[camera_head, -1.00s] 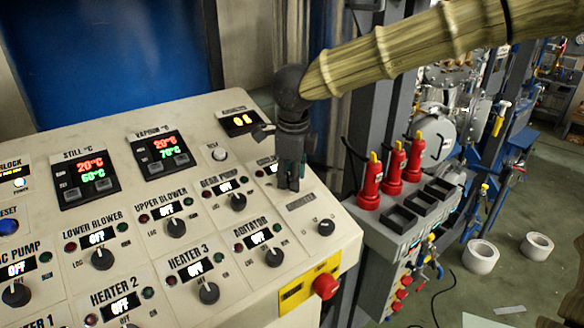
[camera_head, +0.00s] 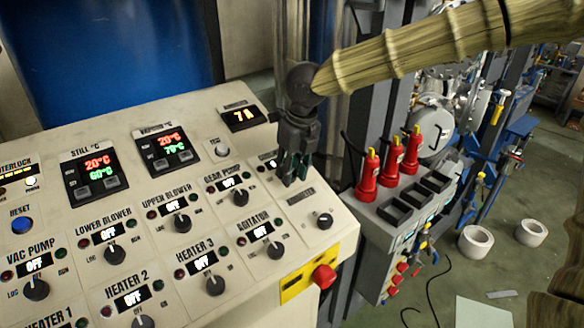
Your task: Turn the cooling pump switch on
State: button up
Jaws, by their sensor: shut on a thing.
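The cooling pump switch sits in the top right of the sloped control panel (camera_head: 235,262), beyond the gear pump knob (camera_head: 240,197). My gripper (camera_head: 291,178) points down over that spot, its fingers shut around the switch's knob, which they hide. Only part of the cooling pump label and display (camera_head: 268,161) shows left of the fingers; its reading cannot be made out. The gear pump display (camera_head: 228,183) beside it reads OFF.
The agitator knob (camera_head: 275,249), a small black knob (camera_head: 324,220) and a red stop button (camera_head: 324,277) lie nearer on the panel. A blue tank (camera_head: 110,60) stands behind.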

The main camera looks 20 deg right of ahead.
jog(key=shift+w+r, duration=0.1)
jog(key=shift+r, duration=0.05)
dwell(0.3)
jog(key=o, duration=1)
notch_tip(320, 180, up, 12)
jog(key=s+d, duration=0.1)
jog(key=shift+s+d+f, duration=0.2)
jog(key=shift+s+d, duration=0.05)
jog(key=shift+s, duration=0.1)
